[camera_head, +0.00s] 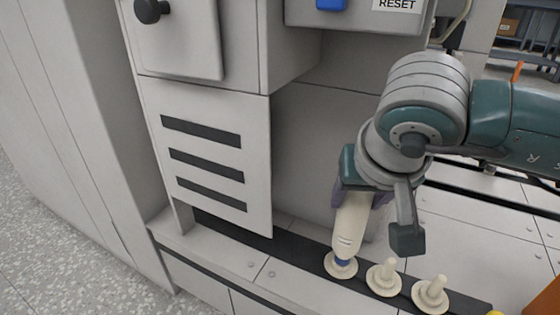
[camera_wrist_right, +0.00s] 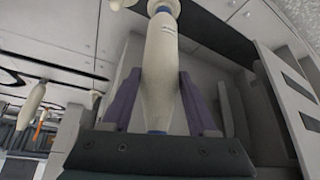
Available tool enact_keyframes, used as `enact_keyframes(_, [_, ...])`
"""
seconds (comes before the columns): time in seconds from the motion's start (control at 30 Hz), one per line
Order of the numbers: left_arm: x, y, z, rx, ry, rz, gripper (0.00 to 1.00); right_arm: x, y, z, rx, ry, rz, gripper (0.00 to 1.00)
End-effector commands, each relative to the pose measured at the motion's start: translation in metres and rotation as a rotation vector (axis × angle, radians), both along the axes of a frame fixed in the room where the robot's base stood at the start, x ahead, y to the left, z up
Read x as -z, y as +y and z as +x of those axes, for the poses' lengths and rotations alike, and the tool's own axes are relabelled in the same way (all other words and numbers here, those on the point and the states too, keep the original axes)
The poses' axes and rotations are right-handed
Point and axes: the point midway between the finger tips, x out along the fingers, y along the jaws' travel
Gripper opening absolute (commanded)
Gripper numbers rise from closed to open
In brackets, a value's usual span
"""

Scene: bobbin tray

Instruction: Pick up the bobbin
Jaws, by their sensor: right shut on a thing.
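The cream bobbin (camera_head: 350,222) with a blue band at its lower end stands nearly upright at the leftmost peg of the dark rail. My right gripper (camera_head: 358,203) has come down from above and is shut on its upper part. In the right wrist view the bobbin (camera_wrist_right: 160,75) lies between the two purple fingers of the gripper (camera_wrist_right: 161,95), and its blue-banded end meets a round cream base. I cannot tell whether the bobbin is still seated on its peg or slightly lifted. My left gripper is not in view.
Two bare cream pegs (camera_head: 383,278) stand on the rail right of the bobbin. A slotted grey machine panel (camera_head: 208,160) rises at the left, with a cabinet above. Another cream bobbin (camera_wrist_right: 32,105) shows at the left of the wrist view.

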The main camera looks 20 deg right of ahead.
Motion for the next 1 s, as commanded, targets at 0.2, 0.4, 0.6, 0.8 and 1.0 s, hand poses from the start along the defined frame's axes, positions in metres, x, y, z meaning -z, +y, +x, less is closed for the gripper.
enact_keyframes(0.2, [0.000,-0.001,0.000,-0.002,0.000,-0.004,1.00,0.000,0.000,0.000,0.000,-0.001,0.000,0.00])
enact_keyframes(0.4, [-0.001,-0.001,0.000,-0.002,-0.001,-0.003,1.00,-0.001,0.000,0.000,0.000,-0.001,0.000,0.00])
enact_keyframes(0.6, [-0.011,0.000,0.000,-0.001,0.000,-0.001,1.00,-0.017,0.000,0.001,0.000,-0.003,-0.001,0.00])
enact_keyframes(0.8, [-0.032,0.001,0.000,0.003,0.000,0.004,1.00,-0.050,-0.001,0.001,0.000,-0.004,-0.001,0.00])
enact_keyframes(1.0, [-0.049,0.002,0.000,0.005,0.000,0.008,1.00,-0.076,0.003,-0.006,-0.003,0.001,-0.003,0.00])
